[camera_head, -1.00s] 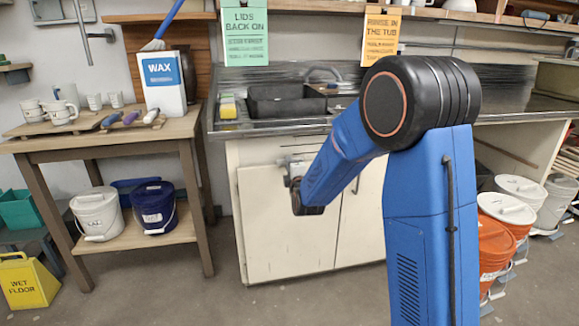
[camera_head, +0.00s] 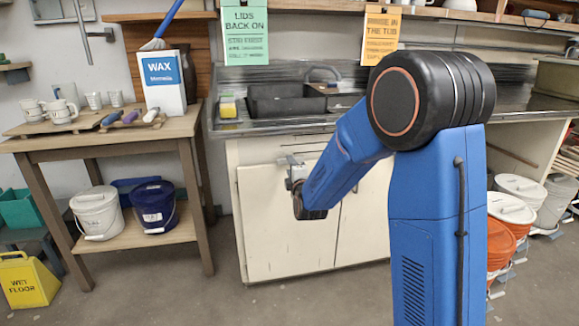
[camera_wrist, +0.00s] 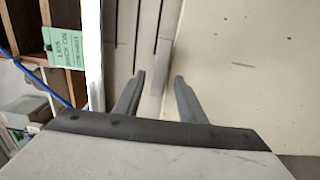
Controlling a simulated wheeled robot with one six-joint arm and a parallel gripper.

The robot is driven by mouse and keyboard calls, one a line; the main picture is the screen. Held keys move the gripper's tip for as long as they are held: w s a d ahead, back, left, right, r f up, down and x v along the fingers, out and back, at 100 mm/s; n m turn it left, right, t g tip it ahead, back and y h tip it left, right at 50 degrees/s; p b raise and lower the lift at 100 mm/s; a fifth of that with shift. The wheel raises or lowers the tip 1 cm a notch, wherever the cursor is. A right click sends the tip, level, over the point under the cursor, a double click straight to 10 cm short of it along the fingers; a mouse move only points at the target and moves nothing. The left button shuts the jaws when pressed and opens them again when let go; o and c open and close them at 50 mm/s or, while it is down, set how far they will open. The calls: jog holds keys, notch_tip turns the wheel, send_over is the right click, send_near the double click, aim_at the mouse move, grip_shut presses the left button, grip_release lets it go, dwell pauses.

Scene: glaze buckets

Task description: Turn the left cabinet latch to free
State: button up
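The left cabinet door (camera_head: 275,235) is cream, shut, and below the sink counter. My gripper (camera_head: 288,161) is at its top edge in the head view, where my wrist hides most of the latch area. In the wrist view my gripper (camera_wrist: 161,75) is open, its two grey fingers apart. A grey bar, which looks like the latch (camera_wrist: 162,66), shows between the fingertips with a gap on each side. I cannot tell how deep between the fingers it is. The cream panel (camera_wrist: 240,70) fills the right of the wrist view.
The sink counter (camera_head: 270,126) overhangs the cabinet. A wooden table (camera_head: 110,142) with cups and a wax box (camera_head: 163,83) stands at left. Buckets (camera_head: 97,213) sit on its shelf, and more buckets (camera_head: 511,208) stand at right. The floor before the cabinet is clear.

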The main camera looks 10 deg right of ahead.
jog(key=s, duration=1.5)
jog(key=s+d+m+g, duration=0.2)
jog(key=s+m+g, duration=0.2)
jog(key=s, duration=0.8)
jog(key=s+d+m+g, duration=0.3)
jog(key=s+m, duration=0.5)
jog(key=s, duration=0.5)
jog(key=s+d+f+m+g, duration=0.1)
jog(key=s+m+g, duration=0.5)
jog(key=s, duration=0.7)
jog(key=shift+d, duration=0.75)
jog(key=shift+c, duration=0.6)
